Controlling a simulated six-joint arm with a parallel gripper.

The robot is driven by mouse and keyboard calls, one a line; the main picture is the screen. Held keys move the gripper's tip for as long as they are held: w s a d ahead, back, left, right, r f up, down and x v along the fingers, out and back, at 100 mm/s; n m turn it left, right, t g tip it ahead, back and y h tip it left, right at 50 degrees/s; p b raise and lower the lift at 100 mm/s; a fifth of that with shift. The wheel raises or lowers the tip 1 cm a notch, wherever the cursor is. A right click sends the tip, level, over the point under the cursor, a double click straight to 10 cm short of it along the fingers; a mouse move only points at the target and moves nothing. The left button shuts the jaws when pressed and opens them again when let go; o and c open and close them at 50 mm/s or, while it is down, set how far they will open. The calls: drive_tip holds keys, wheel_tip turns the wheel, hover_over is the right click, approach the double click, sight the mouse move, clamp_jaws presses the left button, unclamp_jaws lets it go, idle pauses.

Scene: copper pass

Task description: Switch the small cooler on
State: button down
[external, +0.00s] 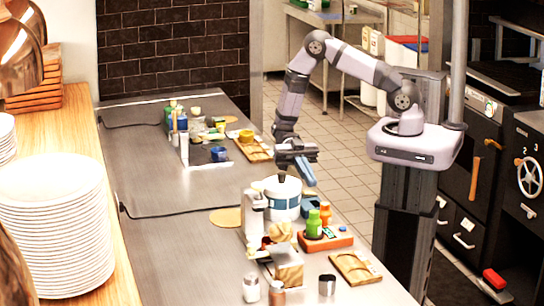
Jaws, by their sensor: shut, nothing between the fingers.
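My gripper (306,174) is shut and empty. It hangs over the counter, above and just behind a white and blue round vessel (284,202) with a dark knob on top. An orange-red flat unit (339,241) sits to the right of the vessel, with a green bottle (314,224) and an orange bottle (325,212) on or beside it. A small pale panel shows on the unit. I cannot tell for sure which of these is the small cooler. No switch or its state can be made out at this size. My gripper looks apart from the orange-red unit.
A white upright appliance (252,212) stands left of the vessel. A wooden tray (355,268), a dark cup (327,285) and shakers (251,288) are at the front. More containers (218,153) stand farther back. The steel counter (165,185) is mostly clear on the left, with black cables.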

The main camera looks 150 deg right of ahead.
drive_tip(key=s+r, duration=0.1)
drive_tip(key=d+r, duration=0.1)
drive_tip(key=r, duration=0.1)
drive_tip(key=shift+s+p, duration=0.35)
drive_tip(key=shift+p, duration=0.05)
drive_tip(key=b+v, duration=0.3)
drive_tip(key=v, duration=0.5)
drive_tip(key=shift+s+r, duration=0.15)
drive_tip(key=shift+r, duration=0.1)
drive_tip(key=shift+a, duration=0.15)
